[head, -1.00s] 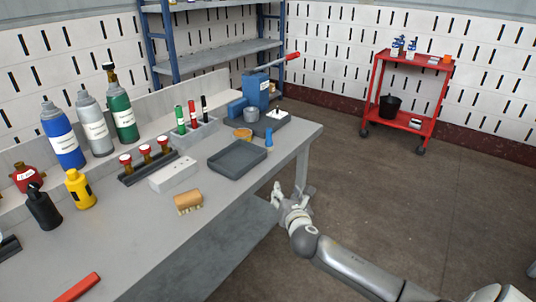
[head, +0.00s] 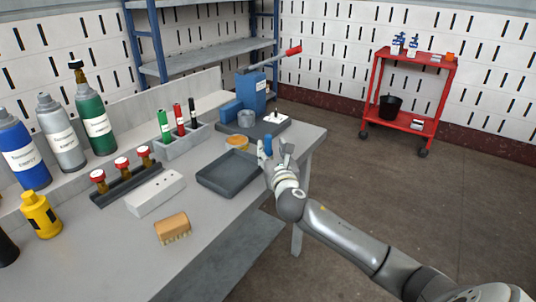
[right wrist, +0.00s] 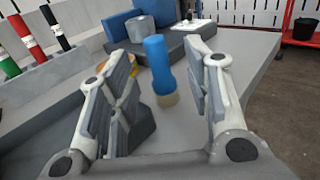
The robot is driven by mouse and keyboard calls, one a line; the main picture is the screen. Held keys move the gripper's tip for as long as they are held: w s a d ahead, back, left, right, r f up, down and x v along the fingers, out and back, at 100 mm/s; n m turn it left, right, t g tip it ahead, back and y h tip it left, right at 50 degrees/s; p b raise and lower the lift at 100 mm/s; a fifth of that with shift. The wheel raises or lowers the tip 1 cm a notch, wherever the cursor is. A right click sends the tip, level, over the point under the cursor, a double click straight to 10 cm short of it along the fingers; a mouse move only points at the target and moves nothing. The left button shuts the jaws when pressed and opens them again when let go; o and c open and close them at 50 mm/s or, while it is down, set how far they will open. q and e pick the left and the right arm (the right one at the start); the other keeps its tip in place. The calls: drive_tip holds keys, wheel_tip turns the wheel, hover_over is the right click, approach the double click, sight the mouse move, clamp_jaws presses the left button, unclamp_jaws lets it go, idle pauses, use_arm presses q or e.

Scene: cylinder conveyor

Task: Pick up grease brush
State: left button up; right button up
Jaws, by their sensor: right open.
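The grease brush, which I take to be the small upright blue-handled piece with a tan lower end (right wrist: 158,62), stands on the grey table near its right edge. In the head view its blue handle (head: 268,142) shows just behind my right gripper's fingers. My right gripper (head: 275,153) is open and empty above the table's right edge. In the right wrist view the brush appears between the two spread fingers, beyond them, with no clear contact. My left gripper is not in view.
A dark grey tray (head: 200,183) lies left of the gripper. An orange-yellow round tin (head: 237,143) and a blue press (head: 252,95) on a dark base stand behind. A wooden block brush (head: 173,228) lies nearer the front. Bottles and marker holders line the table's left side.

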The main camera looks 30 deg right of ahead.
sight(269, 143)
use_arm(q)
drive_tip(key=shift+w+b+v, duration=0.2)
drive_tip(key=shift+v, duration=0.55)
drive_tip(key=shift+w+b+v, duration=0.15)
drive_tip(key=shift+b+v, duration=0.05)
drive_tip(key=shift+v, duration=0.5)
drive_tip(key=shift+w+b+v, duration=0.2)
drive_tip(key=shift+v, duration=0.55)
use_arm(e)
drive_tip(key=shift+x, duration=2.6)
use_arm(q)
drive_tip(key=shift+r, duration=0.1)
use_arm(e)
drive_tip(key=shift+a, duration=0.1)
clamp_jaws()
